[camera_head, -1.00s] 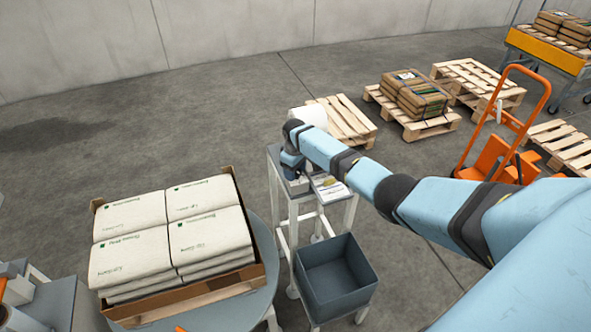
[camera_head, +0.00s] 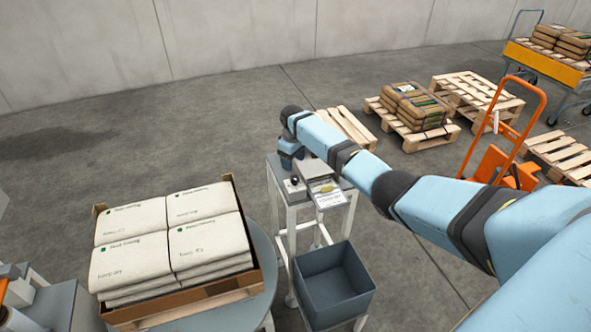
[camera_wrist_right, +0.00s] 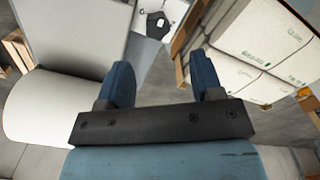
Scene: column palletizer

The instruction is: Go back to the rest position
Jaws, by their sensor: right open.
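My right arm reaches from the right edge to the small grey stand (camera_head: 352,188) in the head view. My right gripper (camera_head: 289,162) is over the stand's back left part, and its fingertips are hard to make out there. In the right wrist view the right gripper (camera_wrist_right: 164,76) shows two blue fingers spread apart with nothing between them. My left gripper is in neither view.
White printed bags (camera_head: 125,268) lie stacked in a cardboard tray (camera_head: 262,278) on a round grey table (camera_head: 263,245). A grey bin (camera_head: 333,283) is empty below the stand. Pallets (camera_head: 412,135), an orange pallet truck (camera_head: 497,165) and a cart (camera_head: 545,62) stand behind.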

